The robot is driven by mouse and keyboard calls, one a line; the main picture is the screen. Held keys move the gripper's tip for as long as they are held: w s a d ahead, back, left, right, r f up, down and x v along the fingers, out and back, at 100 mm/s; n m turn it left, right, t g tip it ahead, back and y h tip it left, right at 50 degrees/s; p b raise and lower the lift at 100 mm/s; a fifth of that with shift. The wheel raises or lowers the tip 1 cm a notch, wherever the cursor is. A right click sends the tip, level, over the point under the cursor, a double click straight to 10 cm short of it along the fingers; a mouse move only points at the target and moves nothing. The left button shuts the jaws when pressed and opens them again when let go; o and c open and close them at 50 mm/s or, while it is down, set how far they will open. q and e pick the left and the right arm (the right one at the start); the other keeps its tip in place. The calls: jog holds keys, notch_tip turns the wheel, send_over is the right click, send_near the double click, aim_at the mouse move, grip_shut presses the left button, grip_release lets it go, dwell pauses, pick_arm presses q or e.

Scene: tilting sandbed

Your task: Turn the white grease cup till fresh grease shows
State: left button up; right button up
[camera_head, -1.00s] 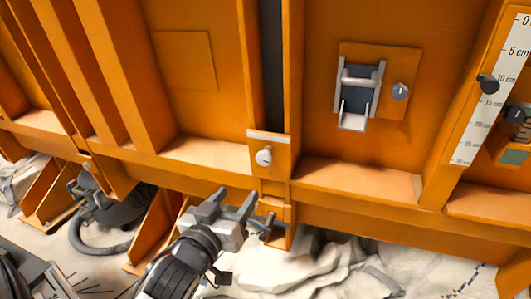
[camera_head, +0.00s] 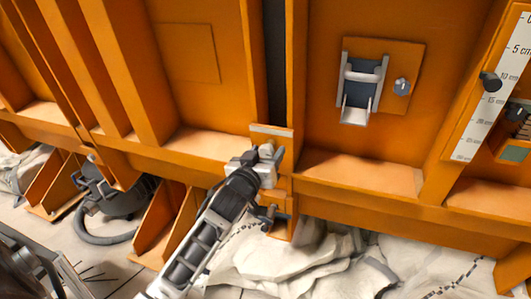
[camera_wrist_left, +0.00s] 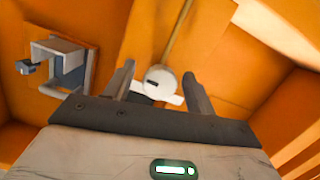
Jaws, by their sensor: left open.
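The white grease cup (camera_head: 266,151) is a small round knob on an orange bracket low on the orange frame. It also shows in the left wrist view (camera_wrist_left: 160,79) as a round white cap with a small dark mark and a white cross-piece below it. My left gripper (camera_head: 259,155) is open at the cup, with one finger to each side of it. In the left wrist view a gap shows between the cup and each finger. In the head view the gripper hides part of the cup and bracket. I see no grease. My right gripper is in neither view.
A grey latch (camera_head: 361,85) with a small key-like knob (camera_head: 402,86) sits on the panel to the upper right. A white centimetre scale (camera_head: 492,95) stands at the right edge. Orange ribs and a ledge (camera_head: 360,177) surround the cup. Crumpled pale cloth (camera_head: 310,260) lies below.

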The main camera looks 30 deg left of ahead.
pick_arm(q)
jog(key=c, duration=1)
jog(key=shift+o, duration=0.2)
jog(key=shift+m, duration=0.3)
jog(key=m+y+p, duration=0.1)
jog(key=m, duration=0.2)
jog(key=shift+m, duration=0.4)
jog(key=m+y+b, duration=0.1)
jog(key=m, duration=0.3)
jog(key=shift+m+y, duration=0.4)
jog(key=o, duration=1)
jog(key=shift+c, duration=0.2)
